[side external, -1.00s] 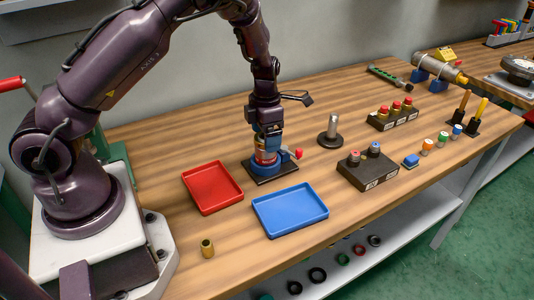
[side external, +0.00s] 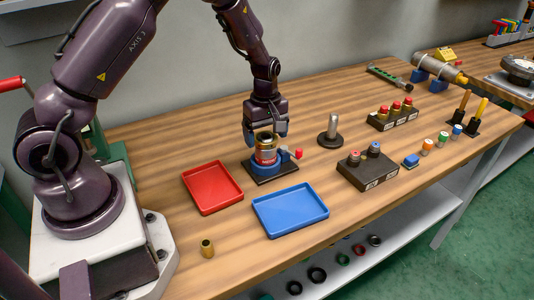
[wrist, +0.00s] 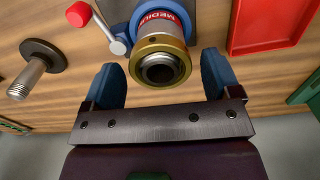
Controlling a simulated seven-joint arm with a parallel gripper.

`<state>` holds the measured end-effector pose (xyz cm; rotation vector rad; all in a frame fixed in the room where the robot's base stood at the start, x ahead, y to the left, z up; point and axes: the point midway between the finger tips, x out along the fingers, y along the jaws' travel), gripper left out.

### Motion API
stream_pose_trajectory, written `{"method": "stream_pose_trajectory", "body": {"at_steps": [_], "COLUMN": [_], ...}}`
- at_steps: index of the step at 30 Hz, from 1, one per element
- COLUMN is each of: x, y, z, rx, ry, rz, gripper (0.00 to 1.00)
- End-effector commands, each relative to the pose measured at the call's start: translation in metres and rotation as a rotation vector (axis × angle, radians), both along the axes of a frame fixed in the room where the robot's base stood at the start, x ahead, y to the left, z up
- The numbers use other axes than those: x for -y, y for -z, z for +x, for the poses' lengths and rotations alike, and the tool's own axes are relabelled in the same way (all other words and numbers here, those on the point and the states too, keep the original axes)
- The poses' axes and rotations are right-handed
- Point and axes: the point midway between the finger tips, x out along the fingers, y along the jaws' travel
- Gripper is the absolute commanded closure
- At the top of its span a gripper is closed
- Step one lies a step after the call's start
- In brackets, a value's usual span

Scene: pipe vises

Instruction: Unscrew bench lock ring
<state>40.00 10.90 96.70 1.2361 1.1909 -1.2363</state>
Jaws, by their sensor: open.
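A fixture with a blue collar (side external: 263,168) stands on a dark base plate on the bench. It holds an upright cylinder with a red label (side external: 265,157), and a brass ring (side external: 266,140) sits on top. In the wrist view the brass ring (wrist: 160,44) surrounds a dark, hollow metal end, and the label's lettering is partly readable. A lever with a red knob (side external: 298,154) sticks out at the fixture's right. My gripper (side external: 265,128) is open and empty just above the ring. In the wrist view its blue fingers lie on either side of the ring, apart from it.
An empty red tray (side external: 212,188) and an empty blue tray (side external: 290,210) lie in front. A metal post on a round base (side external: 330,135) stands to the right, near a dark block (side external: 368,172) with capped parts. A small brass cylinder (side external: 207,249) stands near the front edge.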

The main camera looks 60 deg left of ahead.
Motion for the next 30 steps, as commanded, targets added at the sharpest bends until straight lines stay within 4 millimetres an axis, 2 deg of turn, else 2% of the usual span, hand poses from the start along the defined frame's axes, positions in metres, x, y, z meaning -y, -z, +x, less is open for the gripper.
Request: {"method": "stream_pose_trajectory", "body": {"at_steps": [9,15,19,29,30], "x": [-0.0007,-0.0002,-0.0004,-0.0002,-0.0002], "y": [-0.0002,-0.0001,0.0,0.0,0.0001], "z": [-0.0005,-0.0006,-0.0007,-0.0001,-0.0001], "rx": [0.001,0.001,0.001,0.001,0.0], "ry": [0.622,0.946,1.014,1.013,1.013], "rz": [-0.001,-0.001,0.0,0.0,0.0], "gripper": [0.17,0.17,0.17,0.17,0.19]}}
